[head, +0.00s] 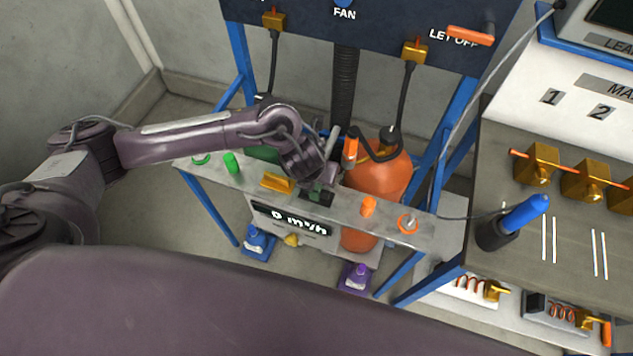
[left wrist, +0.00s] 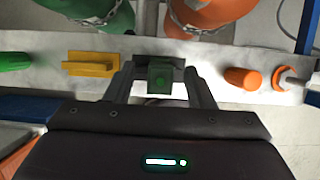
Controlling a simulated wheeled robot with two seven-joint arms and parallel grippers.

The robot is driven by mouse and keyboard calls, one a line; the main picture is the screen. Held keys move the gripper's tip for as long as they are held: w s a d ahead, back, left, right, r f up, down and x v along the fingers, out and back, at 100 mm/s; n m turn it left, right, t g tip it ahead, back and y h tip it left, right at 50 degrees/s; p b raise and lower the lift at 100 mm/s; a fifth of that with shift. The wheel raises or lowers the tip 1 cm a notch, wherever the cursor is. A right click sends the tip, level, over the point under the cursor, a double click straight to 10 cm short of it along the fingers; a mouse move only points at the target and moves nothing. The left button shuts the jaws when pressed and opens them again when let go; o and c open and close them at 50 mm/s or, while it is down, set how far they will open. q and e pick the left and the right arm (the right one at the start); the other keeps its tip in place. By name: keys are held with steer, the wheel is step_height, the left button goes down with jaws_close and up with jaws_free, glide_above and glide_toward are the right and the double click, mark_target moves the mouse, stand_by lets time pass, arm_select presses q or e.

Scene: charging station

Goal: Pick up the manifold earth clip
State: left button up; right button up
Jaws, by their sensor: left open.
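A small dark green block (left wrist: 160,77), which looks like the earth clip, sits at the middle of the grey shelf (head: 238,182). It also shows in the head view (head: 315,195), partly covered by my gripper. My left gripper (left wrist: 160,88) is open, with one finger on each side of the block. A gap shows on each side of it in the left wrist view. My right gripper is not in view.
Left of the block are a yellow block (head: 277,183) and a green cylinder (head: 232,163); right are an orange cylinder (head: 368,207) and an orange-ringed peg (head: 408,222). An orange gas bottle (head: 380,180) stands close behind. A bench with a blue-handled tool (head: 525,212) is at right.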

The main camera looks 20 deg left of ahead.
arm_select(q)
steer(key=shift+w+f, duration=0.2)
steer(key=shift+f, duration=0.15)
steer(key=c, duration=0.3)
jaws_close()
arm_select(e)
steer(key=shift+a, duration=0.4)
arm_select(q)
steer(key=shift+r, duration=0.1)
